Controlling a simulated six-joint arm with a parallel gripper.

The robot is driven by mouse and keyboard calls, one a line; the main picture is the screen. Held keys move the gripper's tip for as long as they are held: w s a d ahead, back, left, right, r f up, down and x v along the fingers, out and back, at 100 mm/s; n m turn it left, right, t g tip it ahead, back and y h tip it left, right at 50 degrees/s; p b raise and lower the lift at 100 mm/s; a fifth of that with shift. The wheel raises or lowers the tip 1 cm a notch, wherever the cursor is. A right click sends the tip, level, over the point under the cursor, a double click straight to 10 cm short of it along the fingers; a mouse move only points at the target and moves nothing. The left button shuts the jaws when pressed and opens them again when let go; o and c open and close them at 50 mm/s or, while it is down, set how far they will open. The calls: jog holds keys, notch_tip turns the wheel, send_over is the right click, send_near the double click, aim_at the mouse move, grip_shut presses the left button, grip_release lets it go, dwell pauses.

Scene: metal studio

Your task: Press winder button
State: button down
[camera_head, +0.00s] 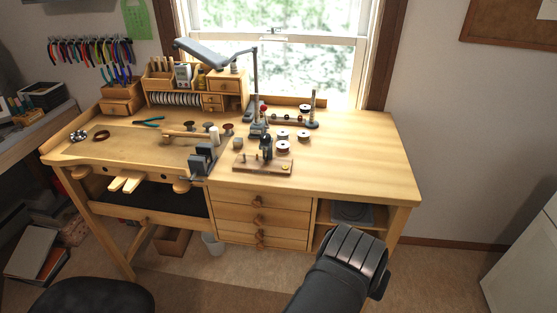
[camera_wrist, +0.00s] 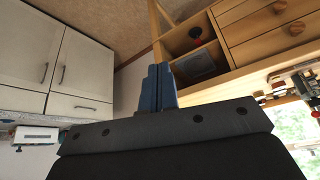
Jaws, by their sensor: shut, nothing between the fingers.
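A small winder (camera_head: 266,147), dark and upright on a wooden base (camera_head: 250,166), stands near the front middle of the workbench in the head view. A small yellow round spot, perhaps its button (camera_head: 285,168), shows at the right of that base; it is too small to be sure. My gripper's fingers (camera_wrist: 159,85) are together and empty in the wrist view. In the head view my dark wrist is low in front of the bench, right of the drawers, well apart from the winder. The fingertips are not clear there. The winder is not clearly visible in the wrist view.
The wooden workbench (camera_head: 365,165) has a clear right half. Several spools (camera_head: 283,147), a bench vise (camera_head: 203,157) and a lamp (camera_head: 213,52) stand around the winder. Drawers (camera_head: 262,218) and an open shelf are below. A white cabinet (camera_wrist: 80,75) stands opposite the bench.

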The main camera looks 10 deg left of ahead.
jog(key=w+d+r+n+y, duration=0.15)
jog(key=w+d+r, duration=0.25)
jog(key=w+r, duration=0.6)
jog(key=n+g, duration=0.5)
jog(key=n, duration=1.6)
send_over(286, 167)
jog(key=shift+f+y, duration=0.2)
jog(key=shift+y, duration=0.05)
notch_tip(286, 167, down, 14)
